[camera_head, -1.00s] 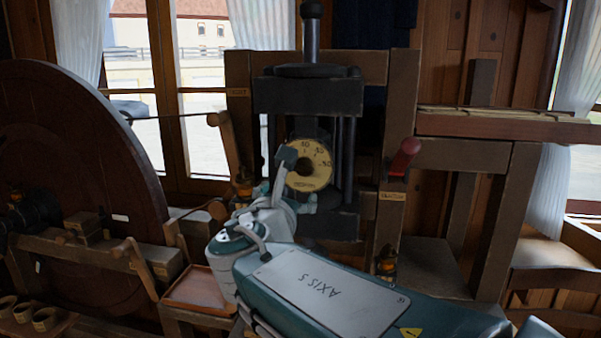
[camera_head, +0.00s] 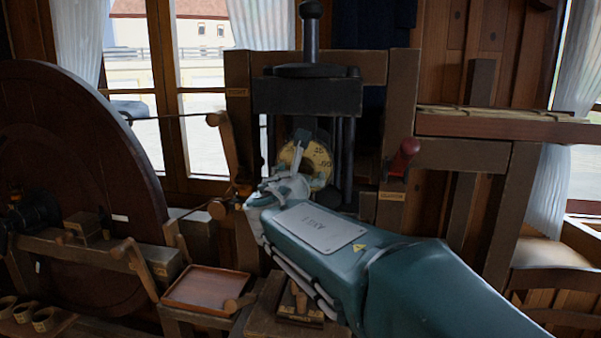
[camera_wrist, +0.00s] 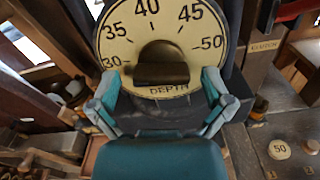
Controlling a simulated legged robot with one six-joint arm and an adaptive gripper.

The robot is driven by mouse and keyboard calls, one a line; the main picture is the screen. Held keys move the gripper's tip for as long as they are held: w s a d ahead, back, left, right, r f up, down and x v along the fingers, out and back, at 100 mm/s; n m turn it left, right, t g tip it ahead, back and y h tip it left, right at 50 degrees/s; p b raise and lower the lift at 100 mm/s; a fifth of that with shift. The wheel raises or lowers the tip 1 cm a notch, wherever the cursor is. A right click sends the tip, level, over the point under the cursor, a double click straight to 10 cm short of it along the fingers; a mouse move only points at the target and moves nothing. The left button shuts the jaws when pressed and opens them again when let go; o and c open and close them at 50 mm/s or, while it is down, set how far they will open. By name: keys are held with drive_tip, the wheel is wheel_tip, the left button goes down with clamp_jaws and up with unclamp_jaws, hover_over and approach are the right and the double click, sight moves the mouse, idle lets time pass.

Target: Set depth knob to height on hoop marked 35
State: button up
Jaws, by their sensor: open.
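The depth dial (camera_wrist: 121,48) is a round cream face with numbers from 30 to 50 and the word DEPTH, in the wrist view. Its dark bronze knob (camera_wrist: 160,63) is at the centre, with its bar lying about level. My gripper (camera_wrist: 161,75) is open, with one finger left and one right of the knob, and gaps show between. In the head view my gripper (camera_head: 298,165) covers much of the dial (camera_head: 320,158), and the knob is hidden. Several small hoops (camera_head: 43,320) stand at the lower left; their markings are too small to read.
A dark press frame (camera_head: 308,97) surrounds the dial. A red-handled lever (camera_head: 405,155) stands to its right, and a wooden lever (camera_head: 228,145) to its left. A large dark wheel (camera_head: 80,130) fills the left. A shallow wooden tray (camera_head: 207,288) lies below. A disc marked 50 (camera_wrist: 279,149) sits lower right.

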drive_tip(key=shift+c, duration=0.3)
drive_tip(key=c, duration=1.1)
drive_tip(key=m, duration=0.4)
drive_tip(key=shift+a+m, duration=0.1)
drive_tip(key=shift+m, duration=1.7)
